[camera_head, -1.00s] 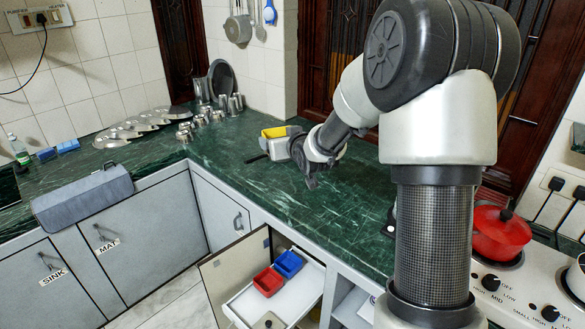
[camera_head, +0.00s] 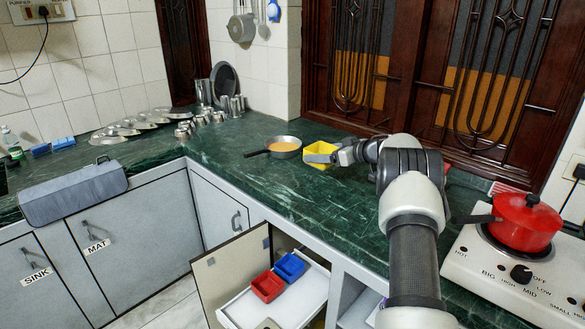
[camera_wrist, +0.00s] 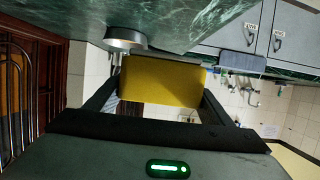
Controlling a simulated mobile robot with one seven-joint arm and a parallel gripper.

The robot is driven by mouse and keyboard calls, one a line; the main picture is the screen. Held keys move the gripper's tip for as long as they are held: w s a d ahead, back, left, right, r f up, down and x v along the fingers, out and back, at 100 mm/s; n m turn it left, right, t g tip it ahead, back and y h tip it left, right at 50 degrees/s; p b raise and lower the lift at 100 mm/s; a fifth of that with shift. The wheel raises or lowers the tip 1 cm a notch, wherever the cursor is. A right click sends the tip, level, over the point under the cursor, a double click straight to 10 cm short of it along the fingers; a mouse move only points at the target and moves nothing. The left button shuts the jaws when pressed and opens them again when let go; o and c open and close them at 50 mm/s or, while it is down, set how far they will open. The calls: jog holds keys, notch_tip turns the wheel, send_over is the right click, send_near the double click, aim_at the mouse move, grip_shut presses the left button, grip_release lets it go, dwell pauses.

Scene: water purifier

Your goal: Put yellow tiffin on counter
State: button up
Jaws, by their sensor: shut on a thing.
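The yellow tiffin (camera_head: 321,153) is a small open box at the far part of the green counter (camera_head: 270,187), just right of a frying pan. My gripper (camera_head: 322,157) is shut on the tiffin. In the wrist view the tiffin's flat yellow side (camera_wrist: 162,82) lies between my two dark fingers (camera_wrist: 160,100). It is at or just above the counter; I cannot tell whether it touches. My arm comes in from the right, and the fingers cover part of the tiffin.
The frying pan (camera_head: 284,147) with yellowish contents is close to the tiffin's left. A red pot (camera_head: 524,222) stands on the white stove at right. An open drawer (camera_head: 300,303) below holds a red box (camera_head: 267,286) and a blue box (camera_head: 290,266). The middle counter is clear.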

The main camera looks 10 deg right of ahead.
jog(key=shift+d+f, duration=0.3)
jog(key=shift+f, duration=0.3)
notch_tip(320, 180, down, 10)
jog(key=shift+r+b, duration=0.15)
jog(key=shift+b, duration=1)
jog(key=shift+f, duration=0.25)
jog(key=o, duration=1.2)
